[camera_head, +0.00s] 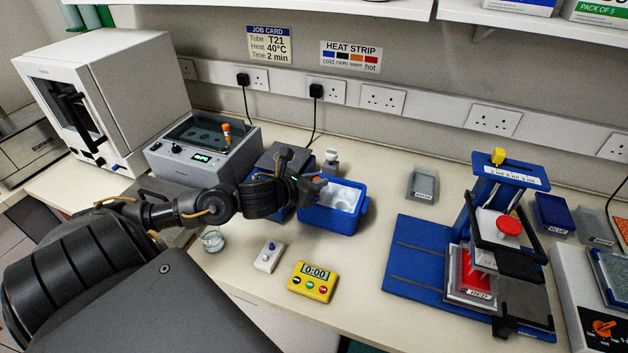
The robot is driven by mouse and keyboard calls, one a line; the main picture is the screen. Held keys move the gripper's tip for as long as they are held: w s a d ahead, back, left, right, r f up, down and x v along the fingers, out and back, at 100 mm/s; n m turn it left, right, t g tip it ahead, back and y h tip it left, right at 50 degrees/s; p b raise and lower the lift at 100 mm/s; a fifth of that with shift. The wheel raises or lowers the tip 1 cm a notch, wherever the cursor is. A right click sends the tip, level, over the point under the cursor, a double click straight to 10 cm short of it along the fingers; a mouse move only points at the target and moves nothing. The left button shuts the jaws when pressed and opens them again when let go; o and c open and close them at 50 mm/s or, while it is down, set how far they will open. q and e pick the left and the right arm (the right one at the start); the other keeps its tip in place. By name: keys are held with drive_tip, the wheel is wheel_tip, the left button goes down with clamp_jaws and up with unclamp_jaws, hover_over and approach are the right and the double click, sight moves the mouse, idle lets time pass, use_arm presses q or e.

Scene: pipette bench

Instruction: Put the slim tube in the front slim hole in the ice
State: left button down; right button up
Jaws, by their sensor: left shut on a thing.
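My left gripper (312,186) reaches in from the left and is over the left edge of the blue ice box (333,220). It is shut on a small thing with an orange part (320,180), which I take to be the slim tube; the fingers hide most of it. White ice (343,197) shows inside the box. The holes in the ice are too small to make out, and my gripper covers the left side of the box. My right gripper is not in view.
A grey heater block (203,150) with an orange-capped tube (226,130) stands behind my arm. A yellow timer (312,282), a small white switch box (269,256) and a glass beaker (212,240) are in front. A blue press stand (420,262) is at right.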

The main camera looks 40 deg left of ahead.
use_arm(q)
drive_tip(key=shift+f, duration=0.2)
drive_tip(key=c, duration=1.2)
unclamp_jaws()
drive_tip(key=shift+s+b, duration=0.3)
drive_tip(key=p+v, duration=0.3)
drive_tip(key=v, duration=0.7)
drive_tip(key=shift+r+p, duration=0.25)
drive_tip(key=shift+p, duration=0.1)
